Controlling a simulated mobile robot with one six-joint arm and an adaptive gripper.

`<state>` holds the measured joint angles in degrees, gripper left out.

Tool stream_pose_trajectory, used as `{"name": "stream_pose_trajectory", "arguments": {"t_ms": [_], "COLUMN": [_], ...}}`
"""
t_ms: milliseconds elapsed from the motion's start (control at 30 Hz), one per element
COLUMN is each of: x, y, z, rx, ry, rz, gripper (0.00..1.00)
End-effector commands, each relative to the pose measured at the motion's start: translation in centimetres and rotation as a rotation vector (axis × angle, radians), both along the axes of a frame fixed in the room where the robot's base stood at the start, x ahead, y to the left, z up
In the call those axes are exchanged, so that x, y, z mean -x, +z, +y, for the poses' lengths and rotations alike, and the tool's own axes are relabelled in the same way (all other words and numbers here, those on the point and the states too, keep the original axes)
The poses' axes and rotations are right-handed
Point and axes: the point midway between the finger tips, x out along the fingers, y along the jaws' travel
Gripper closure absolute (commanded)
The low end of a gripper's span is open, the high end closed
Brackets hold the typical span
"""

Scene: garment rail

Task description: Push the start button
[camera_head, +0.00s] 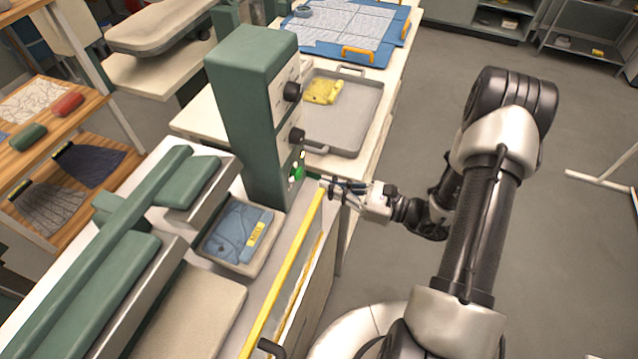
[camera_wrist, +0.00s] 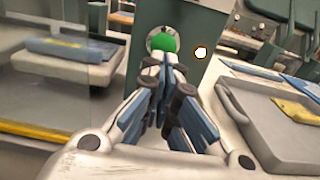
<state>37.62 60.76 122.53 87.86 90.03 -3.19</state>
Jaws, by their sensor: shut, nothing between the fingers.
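The start button is a green round button (camera_head: 297,172) low on the front of a dark green control column (camera_head: 250,100). In the wrist view the green button (camera_wrist: 165,43) sits in a pale ring, straight beyond my fingertips. My gripper (camera_head: 327,187) is shut and empty, to the right of the button in the head view and pointing at it. In the wrist view my gripper's fingertips (camera_wrist: 168,62) overlap the button's lower edge. I cannot tell whether they touch it. A small lit indicator (camera_wrist: 201,52) is right of the button.
Two black knobs (camera_head: 292,91) are above the button. A yellow bar (camera_head: 285,275) runs along the press table's edge near my gripper. A grey tray (camera_head: 365,107) with a yellow cloth (camera_head: 322,92) stands behind. A tray with blue cloth (camera_head: 232,232) lies left.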

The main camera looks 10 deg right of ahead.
Motion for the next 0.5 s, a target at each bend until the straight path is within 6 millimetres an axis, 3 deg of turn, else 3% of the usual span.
{"name": "stream_pose_trajectory", "arguments": {"t_ms": [200, 500], "x": [2.9, 4.8], "y": [0.2, 0.0], "z": [-4.3, -6.8], "rx": [0.001, 0.0], "ry": [-0.008, -0.004], "rz": [0.0, 0.001], "gripper": [1.0, 1.0]}}
